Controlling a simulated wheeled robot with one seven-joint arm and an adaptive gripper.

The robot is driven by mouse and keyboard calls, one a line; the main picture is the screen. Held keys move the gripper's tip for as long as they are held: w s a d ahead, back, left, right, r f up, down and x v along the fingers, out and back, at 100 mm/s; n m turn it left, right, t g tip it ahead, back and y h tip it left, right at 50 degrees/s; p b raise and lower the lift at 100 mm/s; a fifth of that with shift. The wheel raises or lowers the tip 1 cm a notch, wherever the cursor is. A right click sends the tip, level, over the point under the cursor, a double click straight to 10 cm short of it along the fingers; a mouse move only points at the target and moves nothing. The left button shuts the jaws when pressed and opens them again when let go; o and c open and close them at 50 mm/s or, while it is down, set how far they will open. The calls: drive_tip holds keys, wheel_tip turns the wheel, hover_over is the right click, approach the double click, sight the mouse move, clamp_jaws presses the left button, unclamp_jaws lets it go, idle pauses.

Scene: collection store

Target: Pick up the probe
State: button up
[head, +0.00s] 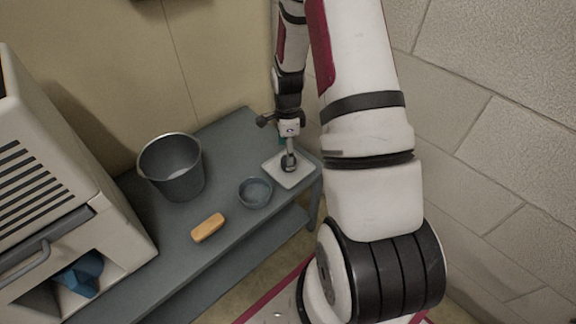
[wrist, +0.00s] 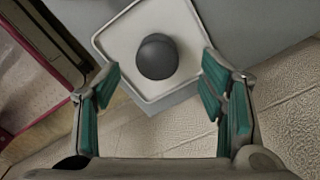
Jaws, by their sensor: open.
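The thing I take as the probe is a dark grey, rounded piece (wrist: 157,57) on a white, square, rimmed tray (wrist: 112,42). In the head view it shows as a small dark and grey upright shape (head: 288,162) on the white tray (head: 303,176), partly hidden by my gripper (head: 287,143). In the wrist view my gripper (wrist: 160,72) is open, with teal-padded fingers on either side of the dark piece. No contact with it shows, and its lower part is hidden.
The tray is at the right end of a grey bench (head: 225,150), near the block wall. To its left are a small grey bowl (head: 255,193), a grey bucket (head: 172,168) and an orange-tan block (head: 208,228). A large vented machine (head: 75,180) with a blue item (head: 80,274) stands at left.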

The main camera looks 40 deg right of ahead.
drive_tip(key=f+b, duration=0.1)
drive_tip(key=f, duration=0.1)
drive_tip(key=f+b, duration=0.1)
drive_tip(key=f, duration=0.2)
drive_tip(key=shift+s+f, duration=0.2)
drive_tip(key=shift+f, duration=0.1)
drive_tip(key=c, duration=1.3)
drive_tip(key=shift+o, duration=0.2)
drive_tip(key=shift+r, duration=0.1)
drive_tip(key=shift+r, duration=0.5)
drive_tip(key=r, duration=0.1)
drive_tip(key=r+p, duration=0.1)
drive_tip(key=r, duration=0.1)
drive_tip(key=shift+s+a+p, duration=0.1)
drive_tip(key=shift+s+p, duration=0.1)
drive_tip(key=shift+p, duration=0.1)
drive_tip(key=s+a+p, duration=0.2)
drive_tip(key=s+a, duration=0.5)
drive_tip(key=s, duration=0.6)
drive_tip(key=shift+s+r+p, duration=0.35)
drive_tip(key=shift+r, duration=0.1)
